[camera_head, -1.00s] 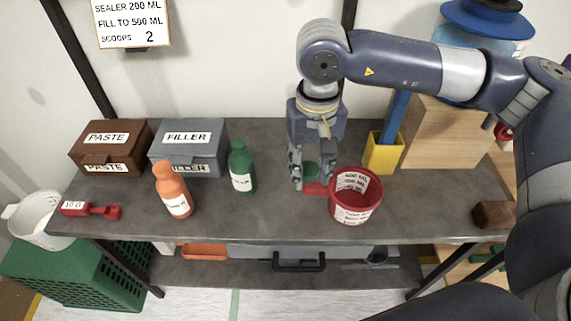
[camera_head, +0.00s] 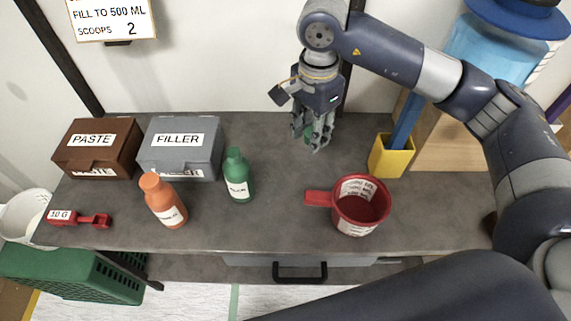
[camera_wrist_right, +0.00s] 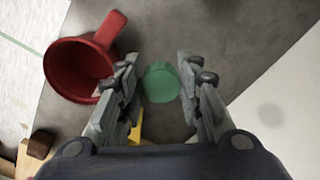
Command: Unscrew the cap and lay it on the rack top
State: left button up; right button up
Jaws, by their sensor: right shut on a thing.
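My right gripper (camera_head: 314,140) is over the back middle of the grey rack top (camera_head: 270,215), behind the red measuring cup. It is shut on a small round green cap (camera_head: 308,132), partly hidden by the fingers. In the right wrist view the cap (camera_wrist_right: 162,82) sits between the fingertips as a green disc. A green bottle (camera_head: 238,178) stands upright on the rack top, left of the gripper. An orange bottle (camera_head: 162,202) stands further left. Whether the cap touches the rack top cannot be told. My left gripper is not in view.
The red measuring cup (camera_head: 361,208) stands in front of the gripper. A yellow holder (camera_head: 390,158) is to the right. A brown paste box (camera_head: 97,148), a grey filler box (camera_head: 180,147) and a red scoop (camera_head: 80,218) are at left. The rack top's middle is clear.

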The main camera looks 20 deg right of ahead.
aim_at(304, 180)
jog(key=f+m, duration=0.2)
jog(key=f, duration=0.3)
jog(key=w+f+m, duration=0.1)
jog(key=f+m, duration=0.2)
jog(key=f, duration=0.2)
jog(key=f+m+p, duration=0.1)
jog(key=f+m, duration=0.2)
jog(key=f, duration=0.3)
jog(key=shift+w+f, duration=0.1)
jog(key=shift+w, duration=0.05)
jog(key=shift+f, duration=0.3)
jog(key=shift+f, duration=0.1)
jog(key=shift+f, duration=0.15)
jog(key=o, duration=1.2)
